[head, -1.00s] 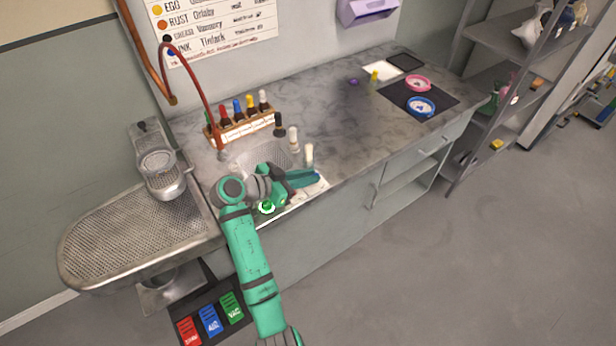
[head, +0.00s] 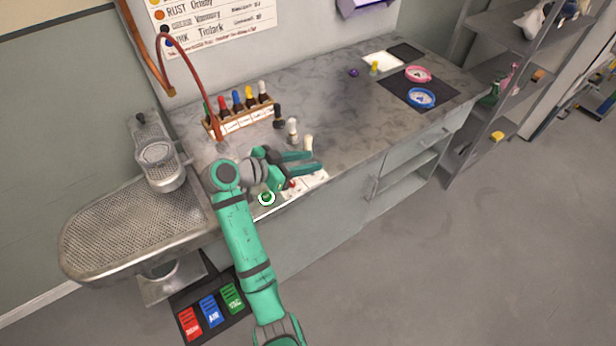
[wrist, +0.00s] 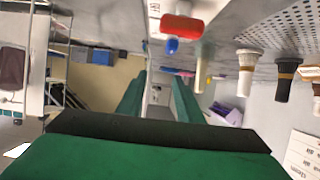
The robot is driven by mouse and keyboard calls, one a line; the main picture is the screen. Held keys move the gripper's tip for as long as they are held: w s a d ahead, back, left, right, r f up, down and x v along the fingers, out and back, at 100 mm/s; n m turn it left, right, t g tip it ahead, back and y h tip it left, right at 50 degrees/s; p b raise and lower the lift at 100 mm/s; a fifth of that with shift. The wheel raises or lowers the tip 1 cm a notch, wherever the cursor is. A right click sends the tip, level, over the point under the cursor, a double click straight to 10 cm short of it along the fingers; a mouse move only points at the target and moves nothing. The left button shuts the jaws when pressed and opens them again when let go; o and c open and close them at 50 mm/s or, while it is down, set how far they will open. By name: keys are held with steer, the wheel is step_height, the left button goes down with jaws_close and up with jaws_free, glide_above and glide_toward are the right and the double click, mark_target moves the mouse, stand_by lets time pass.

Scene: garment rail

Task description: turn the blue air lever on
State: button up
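My gripper (head: 316,162) is open and empty, its two teal fingers apart above the front edge of the worktop. The wrist view also shows its fingers (wrist: 158,88) with nothing between them. A blue knob (wrist: 172,46) shows in the wrist view beside a red cylindrical handle (wrist: 182,27), both beyond and above the fingers. In the head view a red knob (head: 290,184) and a round green knob (head: 266,198) sit by the pale panel (head: 314,180). The blue knob is hidden there, so its lever's position cannot be told. A blue AIR plate (head: 210,312) is low at left.
Pale-topped bottles (head: 292,130) stand close behind my gripper, with a rack of coloured bottles (head: 240,118) farther back. A metal pressing board (head: 130,230) is at left.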

steer(key=s+r, duration=0.8)
steer(key=s, duration=0.4)
steer(key=shift+s+d, duration=0.2)
steer(key=shift+d, duration=0.1)
